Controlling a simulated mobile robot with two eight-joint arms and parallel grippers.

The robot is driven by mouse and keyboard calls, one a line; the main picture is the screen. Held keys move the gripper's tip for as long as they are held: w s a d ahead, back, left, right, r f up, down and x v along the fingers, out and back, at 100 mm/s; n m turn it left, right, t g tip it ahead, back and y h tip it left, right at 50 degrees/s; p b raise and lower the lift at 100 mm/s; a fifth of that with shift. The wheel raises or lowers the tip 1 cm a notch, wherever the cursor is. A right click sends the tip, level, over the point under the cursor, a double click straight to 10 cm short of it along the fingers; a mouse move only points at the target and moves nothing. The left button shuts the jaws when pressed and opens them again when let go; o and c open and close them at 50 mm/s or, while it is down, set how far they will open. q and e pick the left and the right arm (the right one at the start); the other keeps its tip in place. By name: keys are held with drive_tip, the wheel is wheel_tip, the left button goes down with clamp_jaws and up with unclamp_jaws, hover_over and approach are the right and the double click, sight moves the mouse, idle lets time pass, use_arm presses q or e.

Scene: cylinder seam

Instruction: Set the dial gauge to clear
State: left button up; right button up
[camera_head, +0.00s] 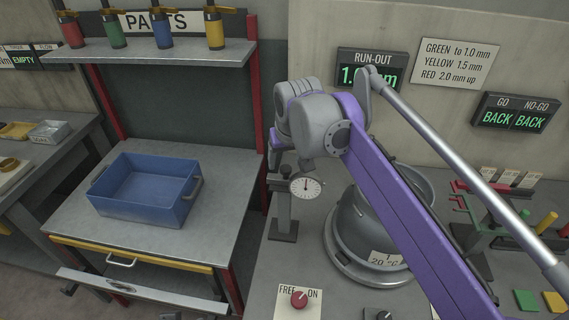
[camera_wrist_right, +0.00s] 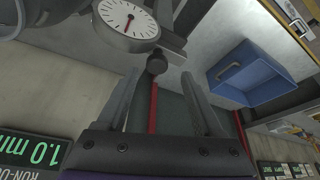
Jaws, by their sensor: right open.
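The dial gauge (camera_head: 306,187) has a round white face and sits on a grey stand (camera_head: 284,215), just left of the grey cylinder (camera_head: 352,225). Its face also shows in the right wrist view (camera_wrist_right: 125,20), with a thin needle on it. A dark round knob (camera_wrist_right: 157,64) on a short stem is near the gauge. My right gripper (camera_wrist_right: 161,78) is open, with the knob appearing between its fingertips; I cannot tell whether they touch it. In the head view my right arm hides most of that gripper and part of the cylinder. My left gripper is not in view.
The run-out display (camera_head: 362,72) is partly hidden by my arm; the wrist view shows it reading 1.0 (camera_wrist_right: 40,150). The GO/NO-GO display (camera_head: 515,113) reads BACK twice. A red knob (camera_head: 299,299) is at the bench front. A blue bin (camera_head: 145,190) stands left.

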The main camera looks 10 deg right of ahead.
drive_tip(key=v, duration=0.7)
drive_tip(key=shift+s+r+p, duration=0.2)
drive_tip(key=shift+r+p, duration=0.1)
drive_tip(key=shift+r, duration=0.05)
drive_tip(key=s+d+f, duration=0.5)
drive_tip(key=s+f, duration=0.7)
drive_tip(key=f, duration=0.1)
drive_tip(key=s+d+f+m+t, duration=0.1)
drive_tip(key=s+d+f, duration=0.3)
drive_tip(key=s+f, duration=0.8)
drive_tip(key=shift+s+d+f+h, duration=0.2)
drive_tip(key=shift+d+f+h, duration=0.15)
drive_tip(key=shift+f, duration=0.55)
